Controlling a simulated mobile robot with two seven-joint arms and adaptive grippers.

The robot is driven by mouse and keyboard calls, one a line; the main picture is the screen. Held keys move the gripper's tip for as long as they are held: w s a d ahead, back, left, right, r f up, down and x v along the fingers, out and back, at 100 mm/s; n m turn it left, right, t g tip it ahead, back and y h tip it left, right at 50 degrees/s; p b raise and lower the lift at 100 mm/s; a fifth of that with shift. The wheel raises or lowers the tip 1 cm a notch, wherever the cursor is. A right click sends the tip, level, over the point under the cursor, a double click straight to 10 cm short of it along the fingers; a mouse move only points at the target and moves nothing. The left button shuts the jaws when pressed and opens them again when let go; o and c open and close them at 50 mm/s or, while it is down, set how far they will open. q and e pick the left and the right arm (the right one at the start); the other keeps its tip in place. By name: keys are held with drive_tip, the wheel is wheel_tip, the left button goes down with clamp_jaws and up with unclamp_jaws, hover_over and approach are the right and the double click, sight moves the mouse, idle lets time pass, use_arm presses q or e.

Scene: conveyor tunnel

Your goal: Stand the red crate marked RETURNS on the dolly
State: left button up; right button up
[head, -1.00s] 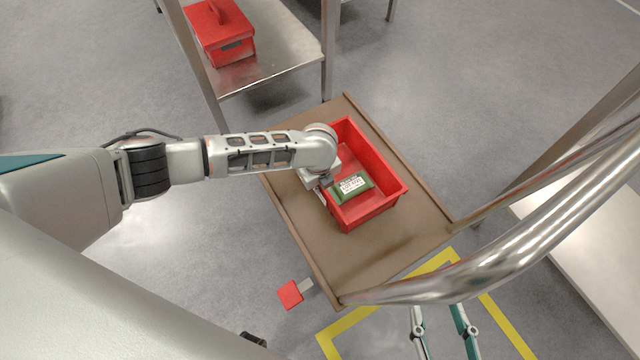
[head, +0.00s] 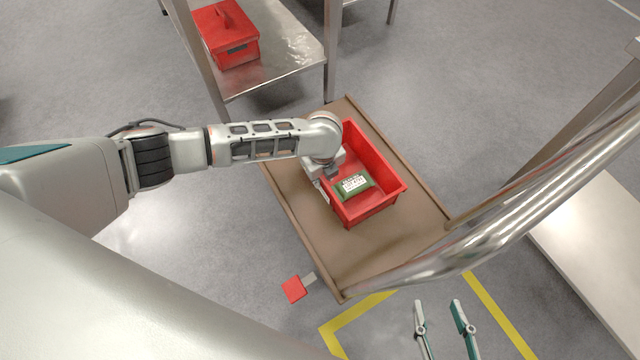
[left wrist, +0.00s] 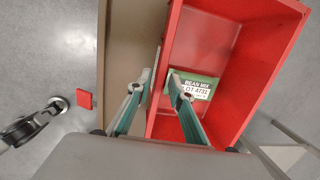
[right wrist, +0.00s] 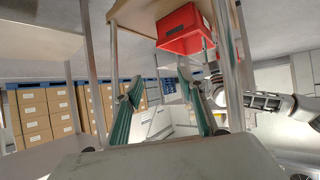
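The red open crate (head: 377,185) is over the brown deck of the dolly (head: 400,245), inside the deck's edges; I cannot tell whether it fully rests there. No RETURNS marking is readable. A green bag (head: 353,185) with a white label lies inside it; the left wrist view shows this bag (left wrist: 196,86) too. My left gripper (left wrist: 159,76) has one finger outside and one inside the crate's left wall, closed close about it. My right gripper (head: 438,302) is open and empty, beyond the steel handle. The right wrist view shows the crate (right wrist: 183,28) ahead of its fingers (right wrist: 160,76).
The dolly's steel handle (head: 520,220) crosses between the crate and my right gripper. A red pedal (head: 294,289) sticks out at the deck's near left. Another red box (head: 227,38), seemingly lidded, stands on a steel table's shelf (head: 285,65) at the upper left. Yellow tape marks the floor.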

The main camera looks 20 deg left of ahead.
use_arm(q)
wheel_tip(320, 180, up, 6)
drive_tip(key=shift+s+d+f+p, duration=0.1)
drive_tip(key=shift+s+p, duration=0.05)
drive_tip(key=shift+p, duration=0.8)
drive_tip(key=shift+s+r, duration=0.25)
drive_tip(key=shift+r, duration=0.3)
drive_tip(key=shift+s+f, duration=0.1)
drive_tip(key=shift+s, duration=0.05)
use_arm(e)
drive_tip(key=d, duration=0.2)
drive_tip(key=f+h, duration=0.1)
drive_tip(key=shift+s+d+n+g, duration=0.3)
drive_tip(key=shift+s+d+n, duration=0.1)
use_arm(q)
drive_tip(key=shift+d+p, duration=0.1)
drive_tip(key=shift+p, duration=0.2)
